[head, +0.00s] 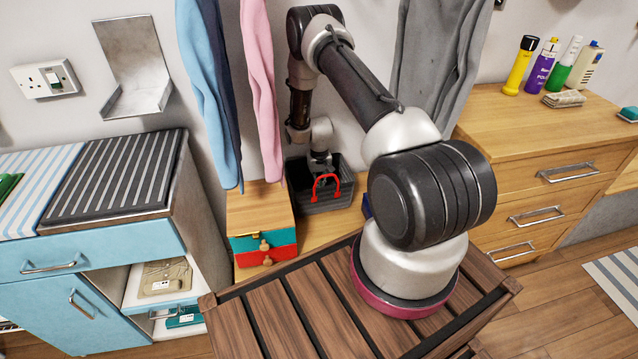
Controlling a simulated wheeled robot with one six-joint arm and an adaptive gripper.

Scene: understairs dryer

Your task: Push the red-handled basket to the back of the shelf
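The red-handled basket (334,201) is a dark grey open basket with a red handle arching over its near side. It sits on a low wooden shelf (318,232) against the wall, below the hanging cloths. My gripper (321,176) points down at the basket, just behind or above the red handle in the head view. Its fingers are small, dark and partly hidden by the handle, so I cannot tell whether they touch the basket or whether they are open.
A small wooden chest (260,215) with teal and red drawers stands just left of the basket. Blue (205,90) and pink (261,90) cloths hang above. A blue object (367,206) lies right of the basket, partly hidden by my arm. A wooden drawer unit (540,150) stands at right.

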